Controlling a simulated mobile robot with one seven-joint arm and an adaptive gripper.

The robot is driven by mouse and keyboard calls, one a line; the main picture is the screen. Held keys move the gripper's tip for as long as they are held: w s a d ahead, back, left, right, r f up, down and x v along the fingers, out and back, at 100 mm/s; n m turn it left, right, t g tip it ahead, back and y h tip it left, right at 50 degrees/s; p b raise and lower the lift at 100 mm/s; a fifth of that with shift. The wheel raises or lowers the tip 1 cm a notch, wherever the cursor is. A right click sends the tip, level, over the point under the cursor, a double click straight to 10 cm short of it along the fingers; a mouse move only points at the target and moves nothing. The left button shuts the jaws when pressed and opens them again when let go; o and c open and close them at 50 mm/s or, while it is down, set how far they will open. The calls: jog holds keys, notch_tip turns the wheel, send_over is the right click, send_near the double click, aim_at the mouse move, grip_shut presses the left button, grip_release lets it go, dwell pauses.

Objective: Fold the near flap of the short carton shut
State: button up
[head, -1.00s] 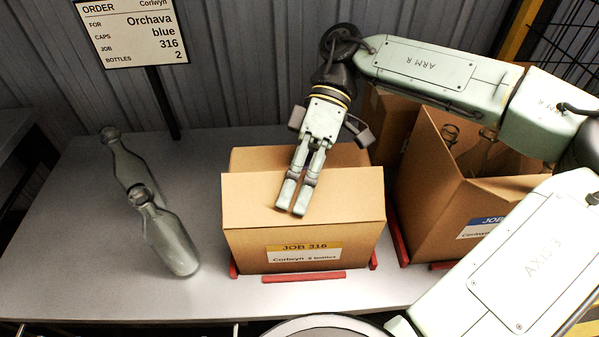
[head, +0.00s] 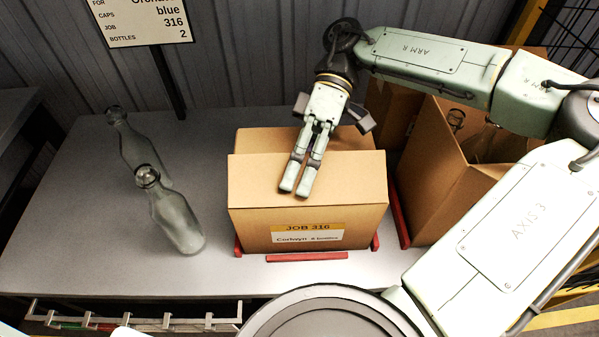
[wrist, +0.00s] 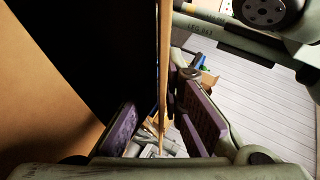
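The short carton (head: 290,229) stands on the table with a yellow-banded JOB 316 label facing me. Its near flap (head: 350,180) shows as a broad panel across the top front. A narrower panel (head: 262,140) shows behind it. My gripper (head: 296,188) reaches down from behind, its two fingers over the near flap in the head view. In the wrist view, the two dark pads of my gripper (wrist: 160,135) stand apart with a thin cardboard sheet (wrist: 164,70) edge-on between them. I cannot tell whether a pad touches it.
Two clear bottles (head: 178,222) stand left of the carton. Red guide strips (head: 306,256) edge its base. A taller open carton (head: 440,185) with bottles inside stands at the right, close to my arm. An order sign (head: 140,20) stands behind.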

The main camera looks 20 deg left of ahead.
jog(key=shift+o, duration=1.4)
jog(key=v, duration=0.7)
jog(key=shift+w+r, duration=0.15)
jog(key=shift+w, duration=0.1)
jog(key=shift+c, duration=0.2)
